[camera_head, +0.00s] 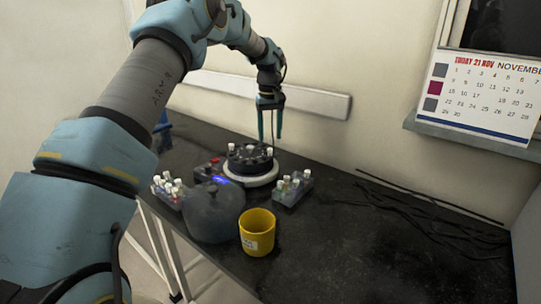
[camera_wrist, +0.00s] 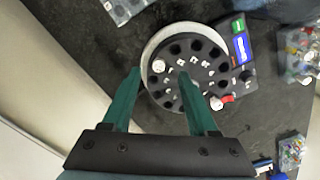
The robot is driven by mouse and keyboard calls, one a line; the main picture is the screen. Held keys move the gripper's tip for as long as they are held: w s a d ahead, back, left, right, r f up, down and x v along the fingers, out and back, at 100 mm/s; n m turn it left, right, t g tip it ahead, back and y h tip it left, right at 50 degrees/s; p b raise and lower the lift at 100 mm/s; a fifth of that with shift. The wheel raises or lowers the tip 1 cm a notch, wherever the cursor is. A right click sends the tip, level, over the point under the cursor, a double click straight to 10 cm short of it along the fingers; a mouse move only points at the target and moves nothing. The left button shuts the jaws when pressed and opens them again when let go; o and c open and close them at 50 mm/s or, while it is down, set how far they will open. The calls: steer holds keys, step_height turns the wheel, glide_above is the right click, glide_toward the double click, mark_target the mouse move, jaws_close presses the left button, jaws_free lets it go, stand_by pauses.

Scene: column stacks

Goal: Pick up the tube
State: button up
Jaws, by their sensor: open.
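A black centrifuge rotor (camera_head: 250,165) sits in a round light-rimmed housing on the dark bench. Two white-capped tubes stand in its holes: one at the left (camera_head: 232,147), one at the right (camera_head: 270,153). In the wrist view the rotor (camera_wrist: 187,66) shows one white cap (camera_wrist: 158,66) at its left and another (camera_wrist: 215,103) at its lower right. My gripper (camera_head: 271,139) points down above the rotor, open and empty. In the wrist view its green fingers (camera_wrist: 160,76) appear on either side of the left cap. The height gap is hard to judge.
Tube racks stand left (camera_head: 171,188) and right (camera_head: 291,188) of the centrifuge. A dark rounded lid with a knob (camera_head: 211,213) and a yellow cup (camera_head: 257,233) stand in front. Dark thin strands (camera_head: 420,215) lie at the right. A wall is behind.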

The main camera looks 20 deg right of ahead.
mark_target(270, 149)
steer(key=shift+w+f+p, duration=0.15)
steer(key=shift+f+p, duration=1)
steer(key=shift+f, duration=1.45)
jaws_close()
